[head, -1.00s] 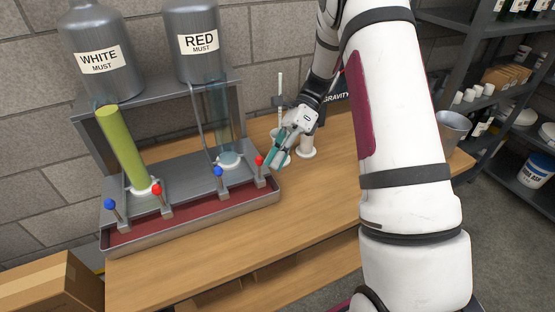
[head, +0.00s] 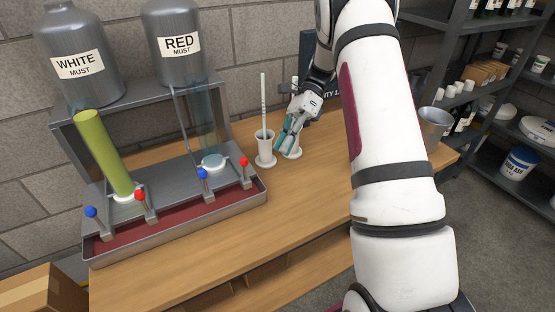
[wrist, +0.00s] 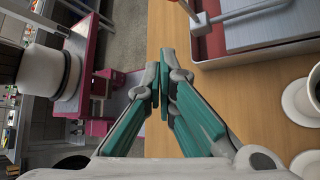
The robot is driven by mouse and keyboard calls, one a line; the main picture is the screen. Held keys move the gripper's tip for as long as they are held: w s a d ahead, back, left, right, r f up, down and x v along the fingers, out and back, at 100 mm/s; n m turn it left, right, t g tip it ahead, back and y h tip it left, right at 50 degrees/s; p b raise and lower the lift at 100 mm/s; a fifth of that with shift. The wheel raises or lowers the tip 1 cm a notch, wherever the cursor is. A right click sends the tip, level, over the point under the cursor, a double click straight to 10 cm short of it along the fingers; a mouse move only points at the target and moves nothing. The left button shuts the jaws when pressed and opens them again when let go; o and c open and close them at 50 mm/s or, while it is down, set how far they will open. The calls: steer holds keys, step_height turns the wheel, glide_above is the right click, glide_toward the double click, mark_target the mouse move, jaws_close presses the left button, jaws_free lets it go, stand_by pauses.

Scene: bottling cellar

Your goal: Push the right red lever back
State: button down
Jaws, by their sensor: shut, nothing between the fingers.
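The right red lever (head: 244,161) stands at the right end of the grey filling stand (head: 180,172), its red knob up on a short post. Part of a red knob (wrist: 196,4) shows at the top edge of the wrist view. The right blue lever (head: 203,174), left red lever (head: 140,196) and left blue lever (head: 91,212) stand along the same front edge.
A white cylinder stand (head: 266,150) with a thin rod stands left of my gripper, and another (head: 291,152) is behind it. A metal bucket (head: 433,125) is at the table's right. The wooden table (head: 290,195) is clear in front of the tray.

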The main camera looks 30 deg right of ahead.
steer(key=shift+w+d+r, duration=0.4)
steer(key=shift+w+d, duration=0.25)
steer(key=shift+d, duration=0.1)
steer(key=s+a+r+n+t+h+p, duration=0.1)
steer(key=s+a+r+n+t+h, duration=0.2)
steer(key=s+r+n, duration=0.4)
steer(key=s+a+r+n+h+p, duration=0.1)
steer(key=s+a+r+n+h, duration=0.15)
steer(key=s+a+r, duration=0.45)
steer(key=s+r+n+t+h+p, duration=0.1)
steer(key=s+n+t+h, duration=0.1)
steer(key=s+n, duration=0.3)
steer(key=s+a+r+n+t+h, duration=0.1)
steer(key=s+n+t, duration=0.3)
steer(key=s, duration=0.5)
steer(key=shift+a+r+n+h+p, duration=0.25)
steer(key=shift+r+n+h+p, duration=0.15)
steer(key=shift+n, duration=0.75)
